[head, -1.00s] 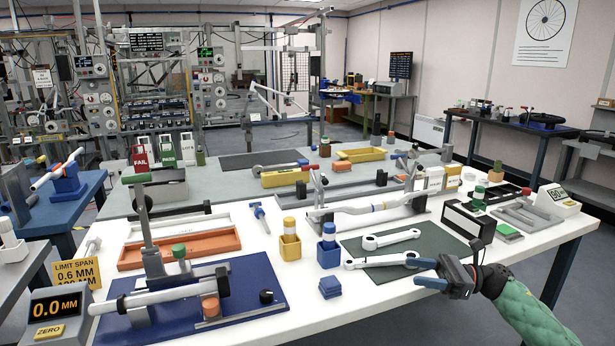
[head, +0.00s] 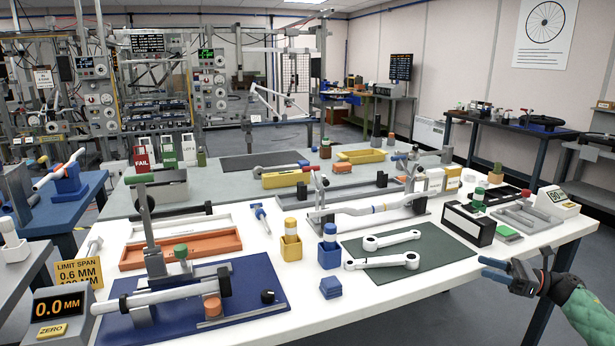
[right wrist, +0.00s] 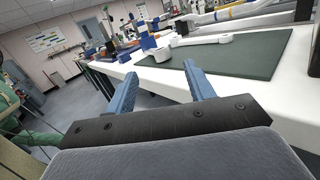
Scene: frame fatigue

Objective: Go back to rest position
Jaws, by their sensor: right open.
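My right gripper (head: 509,274) is at the right front edge of the white table in the head view, its blue fingers apart and nothing between them. In the right wrist view its two blue fingers (right wrist: 162,90) are spread, with the table edge and floor beyond them. Two white crank-like arms (head: 391,239) (head: 382,261) lie on the dark green mat (head: 400,272), clear of the gripper. My left gripper is not in view.
A blue fixture plate (head: 255,283) with a clamped tube stands at the front left. A black-framed box (head: 468,225) and a grey tray (head: 527,220) stand on the table behind my right gripper. The floor right of the table is clear.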

